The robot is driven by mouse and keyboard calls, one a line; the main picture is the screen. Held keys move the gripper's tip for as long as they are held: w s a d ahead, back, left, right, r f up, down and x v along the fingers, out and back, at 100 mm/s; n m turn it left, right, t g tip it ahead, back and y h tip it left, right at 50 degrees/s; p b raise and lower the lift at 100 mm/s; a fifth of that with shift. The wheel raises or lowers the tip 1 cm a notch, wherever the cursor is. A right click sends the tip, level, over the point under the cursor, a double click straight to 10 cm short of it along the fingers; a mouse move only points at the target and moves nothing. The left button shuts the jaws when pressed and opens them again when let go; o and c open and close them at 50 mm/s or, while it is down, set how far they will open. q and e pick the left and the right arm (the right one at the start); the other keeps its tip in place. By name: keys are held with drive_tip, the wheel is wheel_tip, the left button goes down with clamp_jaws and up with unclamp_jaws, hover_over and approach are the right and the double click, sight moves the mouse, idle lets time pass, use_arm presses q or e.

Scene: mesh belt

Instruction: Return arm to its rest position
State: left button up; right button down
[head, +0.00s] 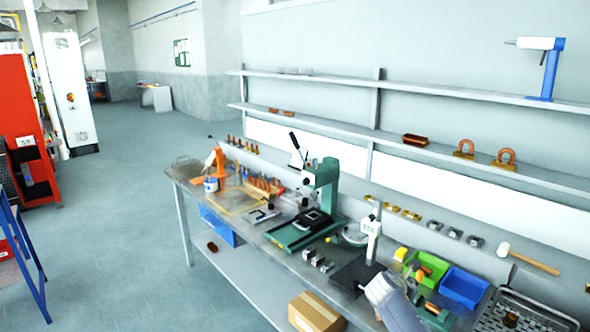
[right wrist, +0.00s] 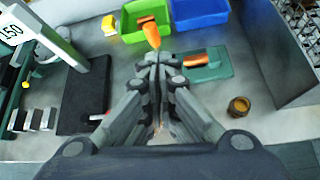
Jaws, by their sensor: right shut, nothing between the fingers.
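My right gripper (right wrist: 157,72) is above the workbench (head: 266,232), with its dark fingers closed together and nothing between them. In the head view my right arm's end (head: 396,303) shows at the bottom, in front of the bins. An orange-handled item (right wrist: 152,34) shows just beyond the fingertips at the green bin's near edge; I cannot tell its distance from them. My left gripper is not in view.
A green bin (head: 428,268) and a blue bin (head: 463,287) stand behind the arm. A height gauge (head: 371,238) and a green press (head: 322,190) stand to the left. A small brown pot (right wrist: 238,106) and a metal rack (head: 520,314) are to the right. Shelves (head: 440,160) line the wall.

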drive_tip(key=s+a+f+m+g+y, duration=0.1)
drive_tip(key=s+a+f+m+y, duration=0.2)
drive_tip(key=s, duration=0.5)
drive_tip(key=s+a+f+m+g, duration=0.1)
drive_tip(key=s+a+f+m, duration=0.35)
drive_tip(key=s, duration=0.35)
drive_tip(key=s+a+f+m+y, duration=0.25)
drive_tip(key=s+f+m, duration=0.2)
drive_tip(key=s, duration=0.35)
drive_tip(key=s+a+r+m+g+y, duration=0.1)
drive_tip(key=s+a+r+m, duration=0.3)
drive_tip(key=s, duration=0.8)
drive_tip(key=s+a+r+m+g+y, duration=0.15)
drive_tip(key=s+m, duration=0.45)
drive_tip(key=s, duration=0.6)
drive_tip(key=s+f+g+b, duration=0.2)
drive_tip(key=f+b, duration=0.7)
drive_tip(key=f, duration=2.7)
drive_tip(key=s+d+f+b, duration=0.3)
drive_tip(key=s+f+b, duration=0.2)
drive_tip(key=s+f, duration=1.2)
wheel_tip(320, 180, down, 4)
drive_tip(key=shift+s+d+r, duration=0.1)
drive_tip(key=shift+s+d, duration=0.05)
drive_tip(key=shift+s, duration=0.05)
